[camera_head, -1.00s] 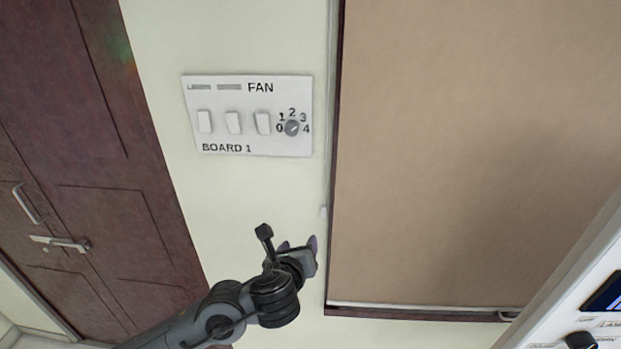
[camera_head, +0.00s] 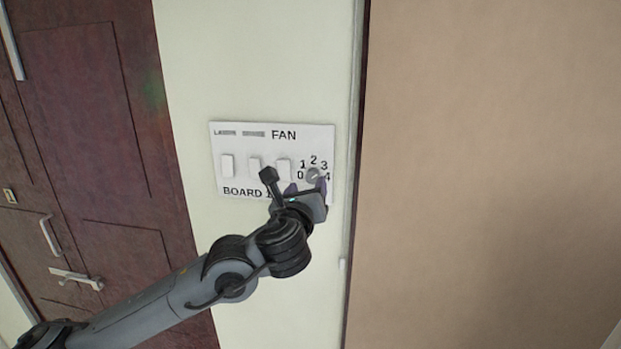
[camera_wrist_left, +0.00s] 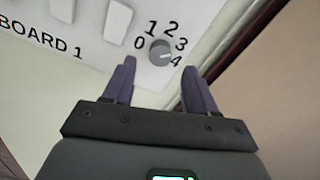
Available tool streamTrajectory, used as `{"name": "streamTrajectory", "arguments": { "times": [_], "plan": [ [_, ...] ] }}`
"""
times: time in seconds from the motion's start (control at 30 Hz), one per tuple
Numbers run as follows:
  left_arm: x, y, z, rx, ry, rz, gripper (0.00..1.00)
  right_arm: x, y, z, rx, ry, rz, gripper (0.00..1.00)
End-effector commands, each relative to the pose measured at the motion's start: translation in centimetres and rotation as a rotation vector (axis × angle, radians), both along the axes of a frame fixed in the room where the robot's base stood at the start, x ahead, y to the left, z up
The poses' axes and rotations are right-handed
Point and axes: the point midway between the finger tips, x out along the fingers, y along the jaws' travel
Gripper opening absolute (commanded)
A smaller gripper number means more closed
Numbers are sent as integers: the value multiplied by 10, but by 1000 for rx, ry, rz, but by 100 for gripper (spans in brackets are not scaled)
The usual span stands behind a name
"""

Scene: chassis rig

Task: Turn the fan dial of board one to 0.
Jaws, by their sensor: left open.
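Board one (camera_head: 238,186) is a white panel on the pale wall, with several white rocker switches and the word FAN. Its fan dial (camera_head: 313,175) is a small round grey knob at the right end, ringed by the numbers 0 to 4. In the left wrist view the dial (camera_wrist_left: 160,50) has a light mark that points toward the 4 side. My left gripper (camera_head: 307,187) is open just below the dial, and its fingertips overlap the board's lower right part. In the wrist view the two purple fingers (camera_wrist_left: 162,78) are apart, with the dial beyond the gap between them. My right gripper is not in view.
A dark red door (camera_head: 95,130) with handles is at the left. A large tan panel (camera_head: 490,170) with a dark frame edge stands close to the right of the board. The wall below the board is bare.

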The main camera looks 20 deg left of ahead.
Motion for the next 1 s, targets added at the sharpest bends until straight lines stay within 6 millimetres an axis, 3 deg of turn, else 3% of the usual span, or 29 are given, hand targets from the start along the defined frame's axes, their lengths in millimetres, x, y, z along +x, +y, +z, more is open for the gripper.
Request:
{"name": "streamTrajectory", "arguments": {
  "times": [0.3, 0.73, 1.0],
  "plan": [
    [38, 6, 1, 0, 1, 0, 57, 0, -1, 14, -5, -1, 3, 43],
    [45, 8, 0, -1, 0, -1, 57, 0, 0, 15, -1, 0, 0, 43],
    [45, 8, 0, -1, 0, -1, 17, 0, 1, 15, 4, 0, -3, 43]
  ]
}}
